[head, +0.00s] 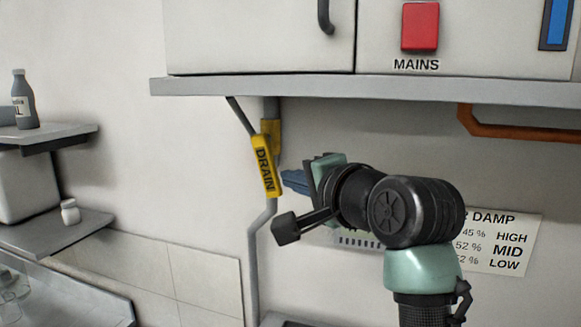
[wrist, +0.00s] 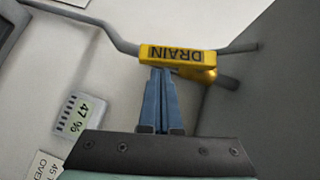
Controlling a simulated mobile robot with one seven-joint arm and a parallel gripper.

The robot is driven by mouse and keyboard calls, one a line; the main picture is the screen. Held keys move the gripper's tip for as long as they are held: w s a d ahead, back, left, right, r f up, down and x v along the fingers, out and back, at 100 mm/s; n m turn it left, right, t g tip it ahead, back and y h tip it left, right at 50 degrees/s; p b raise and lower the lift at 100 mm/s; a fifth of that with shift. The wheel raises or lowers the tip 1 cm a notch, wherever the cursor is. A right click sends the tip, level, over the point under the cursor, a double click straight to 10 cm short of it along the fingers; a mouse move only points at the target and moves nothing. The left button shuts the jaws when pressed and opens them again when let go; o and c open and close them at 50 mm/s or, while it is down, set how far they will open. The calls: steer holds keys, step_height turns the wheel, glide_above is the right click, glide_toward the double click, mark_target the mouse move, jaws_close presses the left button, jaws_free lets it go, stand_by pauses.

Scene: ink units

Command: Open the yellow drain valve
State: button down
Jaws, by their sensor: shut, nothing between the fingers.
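The yellow drain valve handle (head: 264,168), lettered DRAIN, hangs nearly upright along a grey pipe under the grey ledge. Its yellow valve body (head: 276,135) shows behind its upper part. In the wrist view the handle (wrist: 190,54) lies across the picture, with its lettering upside down. My gripper (head: 285,178) is just right of the handle's lower half, its blue fingers pointing at it. In the wrist view the closed fingertips (wrist: 160,71) meet the handle's near edge in the picture. Nothing is between them. I cannot tell whether they touch the handle.
The grey ledge (head: 330,87) runs overhead under a cabinet with a red MAINS switch (head: 420,27). An orange pipe (head: 520,132) is at right. A humidity display (wrist: 76,115) and a printed sign (head: 505,243) are on the wall. Shelves with bottles stand at left.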

steer(key=shift+a+f, duration=0.1)
steer(key=shift+a, duration=0.1)
steer(key=shift+w+a+f+m+t+y+b, duration=0.15)
steer(key=shift+a+f+m+t+y+b, duration=0.3)
steer(key=shift+f+b, duration=0.25)
steer(key=shift+w+a+f+m+t+b, duration=0.2)
steer(key=shift+a+m+t+b, duration=0.25)
steer(key=shift+m+t, duration=0.15)
steer(key=shift+r, duration=0.15)
steer(key=shift+d, duration=0.1)
steer(key=shift+d, duration=0.1)
